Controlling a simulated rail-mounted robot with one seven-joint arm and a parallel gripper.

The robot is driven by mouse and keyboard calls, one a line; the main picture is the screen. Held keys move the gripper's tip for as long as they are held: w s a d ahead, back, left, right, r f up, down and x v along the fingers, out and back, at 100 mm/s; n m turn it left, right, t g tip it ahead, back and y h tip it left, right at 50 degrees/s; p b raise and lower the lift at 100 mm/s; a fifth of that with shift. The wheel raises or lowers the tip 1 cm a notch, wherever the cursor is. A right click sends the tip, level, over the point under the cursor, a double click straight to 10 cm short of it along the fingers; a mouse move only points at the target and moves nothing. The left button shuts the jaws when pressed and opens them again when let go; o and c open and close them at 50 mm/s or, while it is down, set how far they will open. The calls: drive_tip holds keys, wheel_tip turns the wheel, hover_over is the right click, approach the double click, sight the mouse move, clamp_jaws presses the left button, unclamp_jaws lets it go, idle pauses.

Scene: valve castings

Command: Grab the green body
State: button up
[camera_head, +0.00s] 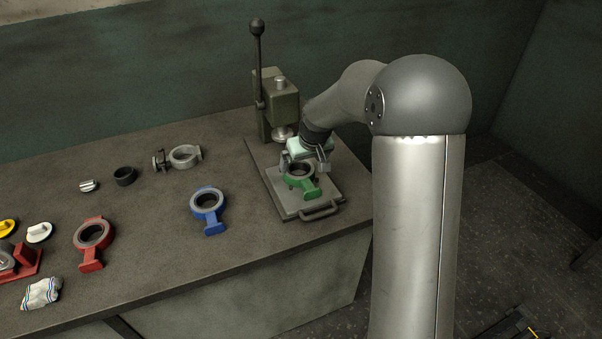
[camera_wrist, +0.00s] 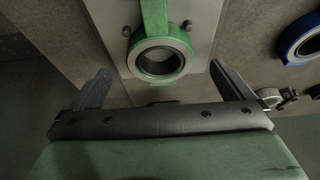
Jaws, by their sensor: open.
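The green body (camera_head: 303,181) is a ring with a short neck. It lies flat on the metal plate of the press, its neck pointing toward the front. In the wrist view the green body (camera_wrist: 158,57) sits beyond and between my fingers, with its neck running to the top edge. My gripper (camera_head: 305,165) is just above the rear part of the ring and partly hides it in the head view. In the wrist view my gripper (camera_wrist: 160,85) has its two fingers wide apart with nothing between them. I cannot tell the exact height gap.
The press (camera_head: 278,103) with its tall lever stands behind the plate (camera_head: 283,203), which has a front handle (camera_head: 320,210). A blue body (camera_head: 208,208), a red body (camera_head: 92,240) and a grey body (camera_head: 184,156) lie to the left. Table between them and the plate is clear.

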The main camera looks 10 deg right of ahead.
sight(301, 169)
drive_tip(key=shift+p+x, duration=0.95)
drive_tip(key=shift+x, duration=2.2)
drive_tip(key=shift+c, duration=0.3)
drive_tip(key=c, duration=1.5)
drive_tip(key=shift+w+r, duration=0.1)
drive_tip(key=shift+r, duration=0.05)
drive_tip(key=c, duration=0.4)
drive_tip(key=shift+o, duration=0.2)
drive_tip(key=shift+r, duration=0.1)
